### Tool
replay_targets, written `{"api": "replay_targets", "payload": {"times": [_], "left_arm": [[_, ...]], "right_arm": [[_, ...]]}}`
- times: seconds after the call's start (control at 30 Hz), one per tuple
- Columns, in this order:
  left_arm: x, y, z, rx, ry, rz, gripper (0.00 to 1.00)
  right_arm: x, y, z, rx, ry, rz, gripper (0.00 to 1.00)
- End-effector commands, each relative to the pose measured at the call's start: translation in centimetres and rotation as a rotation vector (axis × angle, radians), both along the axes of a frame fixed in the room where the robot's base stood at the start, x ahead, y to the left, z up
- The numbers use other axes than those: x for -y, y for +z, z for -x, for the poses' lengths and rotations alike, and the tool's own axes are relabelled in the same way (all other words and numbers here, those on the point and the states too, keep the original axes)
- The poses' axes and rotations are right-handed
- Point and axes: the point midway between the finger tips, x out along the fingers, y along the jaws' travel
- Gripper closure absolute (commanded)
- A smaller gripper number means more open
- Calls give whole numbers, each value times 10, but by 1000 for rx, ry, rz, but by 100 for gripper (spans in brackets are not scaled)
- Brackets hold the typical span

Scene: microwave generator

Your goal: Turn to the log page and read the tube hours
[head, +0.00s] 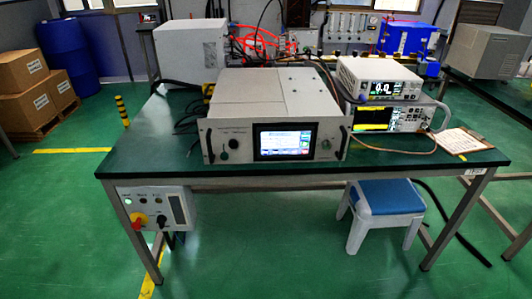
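The microwave generator (262,115) is a grey rack box on the green-topped table (420,165), with black handles on both sides of its front. Its touch screen (285,141) is lit and shows a pale page with lines of text and a blue part; the writing is too small to read. A black knob (221,155) and a round control (326,145) flank the screen. No tube hours figure can be made out. Neither of my grippers is in view.
Stacked white instruments (378,76) stand right of the generator, with a clipboard (459,141) near the table's right end. A control box (153,208) with a red-yellow switch hangs below the left front edge. A blue-topped stool (388,197) stands under the front edge.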

Motion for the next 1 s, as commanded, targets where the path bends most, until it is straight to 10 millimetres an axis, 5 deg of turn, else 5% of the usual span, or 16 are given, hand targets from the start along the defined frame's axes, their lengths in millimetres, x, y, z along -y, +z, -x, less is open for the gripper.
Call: {"api": "replay_targets", "payload": {"times": [0.7,1.0], "left_arm": [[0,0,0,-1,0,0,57],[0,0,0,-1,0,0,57]], "right_arm": [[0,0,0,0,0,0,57],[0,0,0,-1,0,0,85]]}}
